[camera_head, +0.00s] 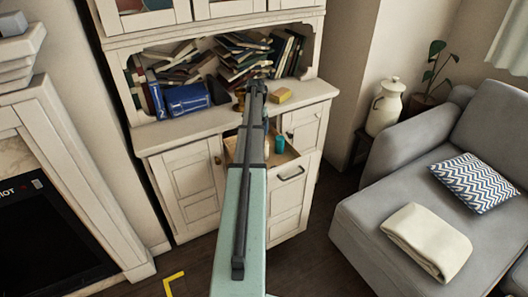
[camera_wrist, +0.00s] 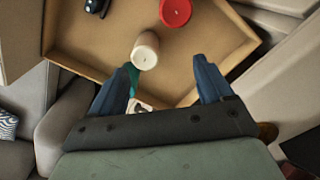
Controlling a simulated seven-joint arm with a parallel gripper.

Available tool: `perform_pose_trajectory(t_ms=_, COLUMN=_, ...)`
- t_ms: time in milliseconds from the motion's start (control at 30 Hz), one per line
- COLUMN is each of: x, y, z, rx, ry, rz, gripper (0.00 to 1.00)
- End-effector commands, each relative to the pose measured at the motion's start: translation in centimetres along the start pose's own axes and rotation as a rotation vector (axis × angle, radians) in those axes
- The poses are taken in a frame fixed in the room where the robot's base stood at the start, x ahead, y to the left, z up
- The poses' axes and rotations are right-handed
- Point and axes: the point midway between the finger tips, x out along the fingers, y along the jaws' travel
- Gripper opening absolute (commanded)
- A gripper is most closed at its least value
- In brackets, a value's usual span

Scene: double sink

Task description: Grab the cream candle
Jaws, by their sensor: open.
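The cream candle (camera_wrist: 145,52) lies in an open wooden drawer (camera_wrist: 80,48) in the wrist view, its pale round top facing the camera. My gripper (camera_wrist: 163,78) is open, its two blue fingers spread apart. The candle is ahead of the gap and nearer the left finger, with nothing between the fingers gripped. A red candle (camera_wrist: 175,12) is just beyond it to the right. In the head view the open drawer (camera_head: 292,159) is partly covered by my arm, and I cannot make out the cream candle or my fingertips clearly there.
A teal object (camera_head: 279,145) is in the drawer; a teal piece (camera_wrist: 132,76) shows beside the left finger. A dark object (camera_wrist: 96,6) lies at the drawer's far left. A yellow block (camera_head: 280,95) and several books (camera_head: 187,99) are on the cabinet. A grey sofa (camera_head: 375,200) stands right.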

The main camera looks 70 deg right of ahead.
Motion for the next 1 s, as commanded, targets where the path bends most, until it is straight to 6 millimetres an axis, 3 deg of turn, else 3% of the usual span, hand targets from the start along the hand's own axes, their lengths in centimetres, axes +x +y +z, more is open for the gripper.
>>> perform_pose_trajectory(t_ms=100, x=-0.6, y=2.2, z=-1.4, rx=0.036, ry=0.0, rz=0.0, gripper=0.8)
perform_pose_trajectory(t_ms=333, x=0.0, y=3.1, z=-1.8, rx=0.05, ry=-0.001, rz=0.0, gripper=0.8)
perform_pose_trajectory(t_ms=800, x=7.0, y=3.0, z=-1.8, rx=0.048, ry=-0.001, rz=0.0, gripper=0.8)
perform_pose_trajectory(t_ms=1000, x=8.1, y=3.0, z=-1.8, rx=0.048, ry=0.0, rz=0.0, gripper=0.8)
